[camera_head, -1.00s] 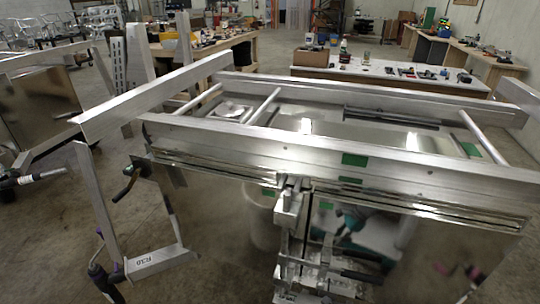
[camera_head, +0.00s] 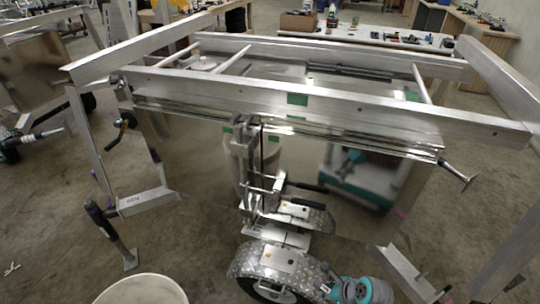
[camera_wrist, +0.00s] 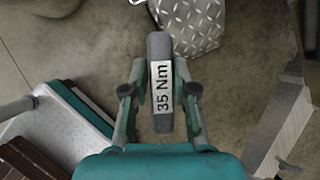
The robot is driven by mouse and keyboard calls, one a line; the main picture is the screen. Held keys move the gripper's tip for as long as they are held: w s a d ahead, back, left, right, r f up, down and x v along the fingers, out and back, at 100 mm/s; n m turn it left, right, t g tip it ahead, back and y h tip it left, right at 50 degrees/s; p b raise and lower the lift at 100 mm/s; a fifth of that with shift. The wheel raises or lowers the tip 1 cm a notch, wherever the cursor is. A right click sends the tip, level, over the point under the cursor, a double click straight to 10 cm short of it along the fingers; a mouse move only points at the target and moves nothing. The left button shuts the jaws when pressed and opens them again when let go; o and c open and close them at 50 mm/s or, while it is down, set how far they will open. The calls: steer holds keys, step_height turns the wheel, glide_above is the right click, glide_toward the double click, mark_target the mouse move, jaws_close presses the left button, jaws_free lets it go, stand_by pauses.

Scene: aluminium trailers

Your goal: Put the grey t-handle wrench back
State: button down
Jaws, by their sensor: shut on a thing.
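In the wrist view, my gripper (camera_wrist: 160,98) is shut on a dark grey bar, part of the grey t-handle wrench (camera_wrist: 160,50), with a white "35 Nm" label facing the camera. The bar stands lengthwise between the two fingers; the rest of the wrench cannot be made out. It is held in front of bare concrete floor, with diamond-plate metal beyond its far end. In the head view, the wrench and the fingers cannot be made out; a teal and grey part at the bottom edge looks like my arm.
An aluminium trailer frame (camera_head: 330,100) with a shiny side panel spans the head view. A diamond-plate fender (camera_head: 280,262) is low in front; it seems to show in the wrist view (camera_wrist: 190,25). A white bucket (camera_head: 140,290) stands lower left. An aluminium beam (camera_wrist: 275,130) lies right.

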steer(key=shift+s+d, duration=0.25)
steer(key=shift+d, duration=0.05)
steer(key=shift+w+f+n, duration=0.3)
steer(key=shift+w+n, duration=0.1)
steer(key=w+f+n+g+y, duration=0.1)
steer(key=w+f+n+g, duration=0.1)
steer(key=w+n+g, duration=1)
step_height(320, 180, up, 6)
steer(key=n+t+h, duration=0.1)
steer(key=n+h, duration=0.3)
steer(key=n, duration=0.9)
steer(key=shift+s+d, duration=0.15)
steer(key=shift+s, duration=0.1)
